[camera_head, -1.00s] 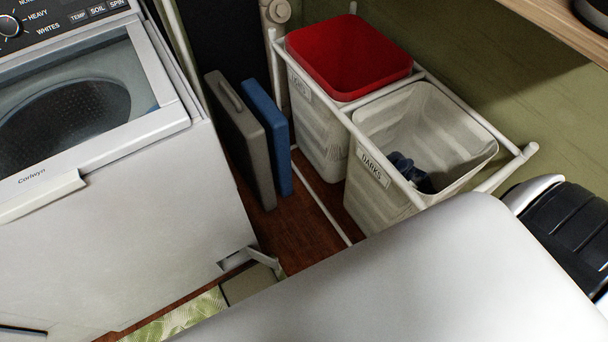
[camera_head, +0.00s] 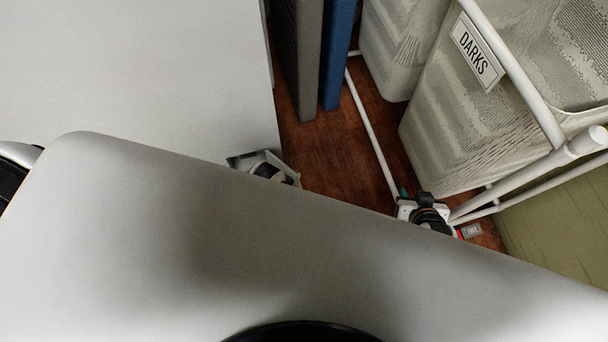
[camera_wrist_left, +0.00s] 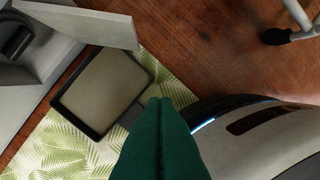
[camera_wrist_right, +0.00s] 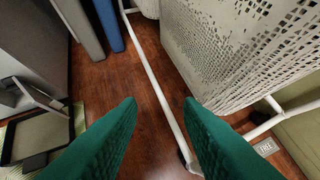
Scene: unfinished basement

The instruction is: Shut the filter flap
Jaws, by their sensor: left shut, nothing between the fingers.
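The filter flap (camera_head: 282,160) is a small pale panel low on the white washer (camera_head: 130,60). It stands open, swung out from its recess. In the left wrist view the flap (camera_wrist_left: 100,22) is at the upper left, with a dark round part in the recess behind it. My left gripper (camera_wrist_left: 160,102) is shut and empty, its green fingers below and right of the flap, apart from it. My right gripper (camera_head: 403,190) is well right of the flap. In the right wrist view its fingers (camera_wrist_right: 162,102) are spread and empty; the flap (camera_wrist_right: 42,97) is at far left.
A dark-rimmed shallow tray (camera_wrist_left: 75,113) lies under the flap on a leaf-patterned mat (camera_wrist_left: 60,150). Grey and blue panels (camera_head: 338,50) lean beside the washer. The DARKS basket (camera_head: 440,130) and its white pipe frame (camera_head: 372,140) stand at right. Brown floor between is open.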

